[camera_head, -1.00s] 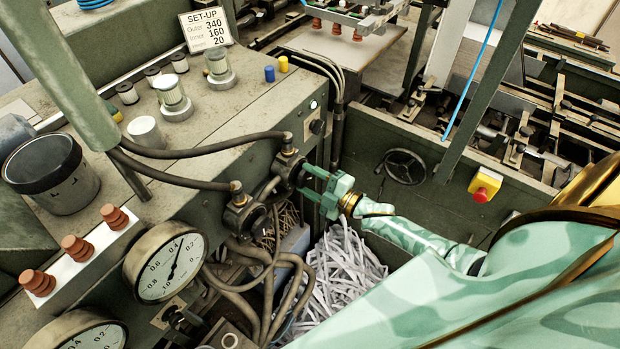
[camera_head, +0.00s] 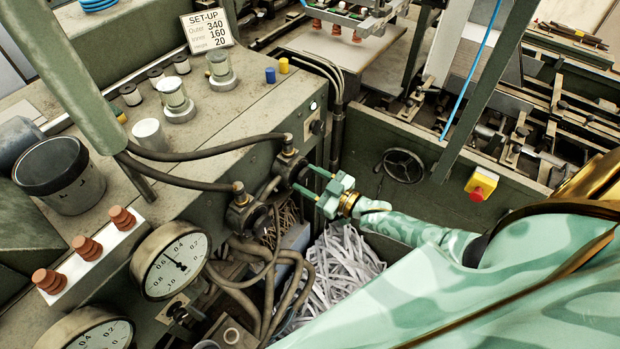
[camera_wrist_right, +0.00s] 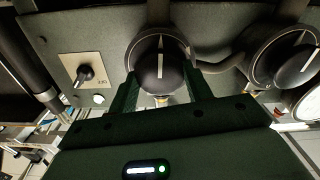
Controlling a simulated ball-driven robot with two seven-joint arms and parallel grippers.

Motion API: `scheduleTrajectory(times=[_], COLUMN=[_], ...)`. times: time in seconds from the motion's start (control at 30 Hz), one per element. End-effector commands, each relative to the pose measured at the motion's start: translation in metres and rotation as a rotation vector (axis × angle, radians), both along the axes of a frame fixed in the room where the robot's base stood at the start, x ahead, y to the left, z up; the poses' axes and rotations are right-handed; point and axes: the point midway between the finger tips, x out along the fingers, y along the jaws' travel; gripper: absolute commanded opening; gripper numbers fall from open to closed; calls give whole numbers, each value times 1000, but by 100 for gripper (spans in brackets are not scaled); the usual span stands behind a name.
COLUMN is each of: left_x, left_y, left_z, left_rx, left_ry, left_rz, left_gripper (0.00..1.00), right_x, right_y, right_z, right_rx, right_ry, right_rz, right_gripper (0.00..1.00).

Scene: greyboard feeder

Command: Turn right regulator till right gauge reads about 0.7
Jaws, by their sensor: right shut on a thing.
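My right gripper (camera_head: 309,181) is shut on the right regulator (camera_head: 290,166), the farther of two dark round knobs on the green machine's front panel. In the right wrist view the gripper's fingers (camera_wrist_right: 161,88) sit on either side of this black knob (camera_wrist_right: 160,68), whose white mark points roughly up. The left regulator (camera_head: 243,213) is beside it, untouched; its knob also shows in the wrist view (camera_wrist_right: 290,60). The right gauge (camera_head: 188,262) has a white dial, with its needle between 0.4 and 0.6, nearer 0.6. The left gauge (camera_head: 100,337) is cut off below. My left gripper is not in view.
Hoses (camera_head: 215,148) run across to the regulators, and more hoses (camera_head: 285,275) hang below them beside paper shreds (camera_head: 340,262). A handwheel (camera_head: 403,166) and a red stop button (camera_head: 481,184) are on the panel to the right. A small selector switch (camera_wrist_right: 85,73) is near the knob.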

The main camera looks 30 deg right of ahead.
Motion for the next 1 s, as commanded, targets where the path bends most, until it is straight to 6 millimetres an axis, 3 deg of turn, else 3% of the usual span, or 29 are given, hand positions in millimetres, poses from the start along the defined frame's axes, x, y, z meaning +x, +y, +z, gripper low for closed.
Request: scheduleTrajectory(times=[0.5, 1.0], left_x=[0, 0], left_y=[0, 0], left_z=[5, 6], left_rx=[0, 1], left_ry=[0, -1], left_rz=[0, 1], left_gripper=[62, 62], right_x=[-1, -1], right_y=[0, 0], right_z=[-2, -2], right_rx=[317, 385], right_ry=[138, 166], right_rz=[0, 0], right_gripper=[27, 27])
